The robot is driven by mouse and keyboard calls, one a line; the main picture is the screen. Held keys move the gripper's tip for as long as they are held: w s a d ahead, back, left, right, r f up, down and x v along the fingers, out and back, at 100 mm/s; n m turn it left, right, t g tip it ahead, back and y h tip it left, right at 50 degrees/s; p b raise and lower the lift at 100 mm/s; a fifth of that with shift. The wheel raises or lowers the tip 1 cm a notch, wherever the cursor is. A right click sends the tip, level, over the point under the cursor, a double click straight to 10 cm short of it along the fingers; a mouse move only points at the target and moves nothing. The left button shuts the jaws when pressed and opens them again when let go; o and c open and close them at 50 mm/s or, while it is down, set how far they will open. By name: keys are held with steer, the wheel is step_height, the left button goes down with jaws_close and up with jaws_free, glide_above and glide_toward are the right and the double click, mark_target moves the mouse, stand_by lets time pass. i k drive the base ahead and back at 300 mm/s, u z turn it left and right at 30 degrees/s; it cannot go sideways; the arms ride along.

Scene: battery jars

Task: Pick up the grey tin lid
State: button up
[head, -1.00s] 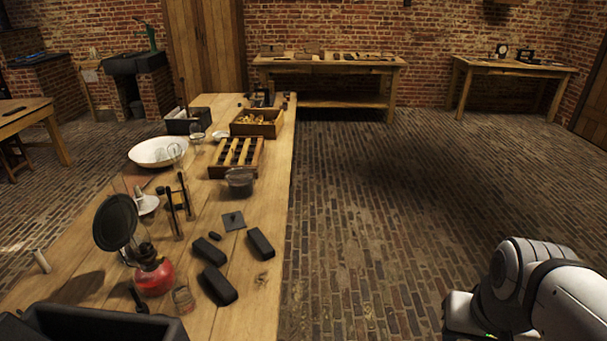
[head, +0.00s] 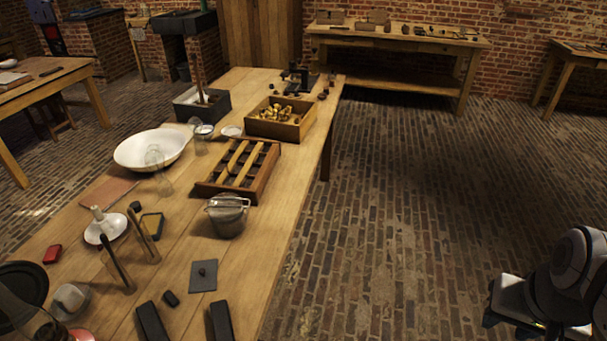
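A flat grey square plate (head: 203,275) with a small dark knob in its middle lies on the long wooden table (head: 275,235), near its right edge. It looks like a lid. Behind it stands a round grey tin (head: 227,222) with a wire handle over its top. I cannot tell which of the two the grey tin lid belongs to, or whether the tin's top is a separate lid. Part of my arm shows at the lower right, over the floor and well apart from the table. My gripper is not in view.
A slotted wooden rack (head: 270,178) and a wooden box of brass parts (head: 285,131) stand behind the tin. Black blocks (head: 220,322) lie in front of the plate. A white basin (head: 130,153) is at left.

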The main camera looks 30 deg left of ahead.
mark_target(204, 274)
steer(key=i, duration=0.7)
steer(key=u, duration=2.85)
steer(key=i, duration=0.35)
steer(key=z, duration=0.5)
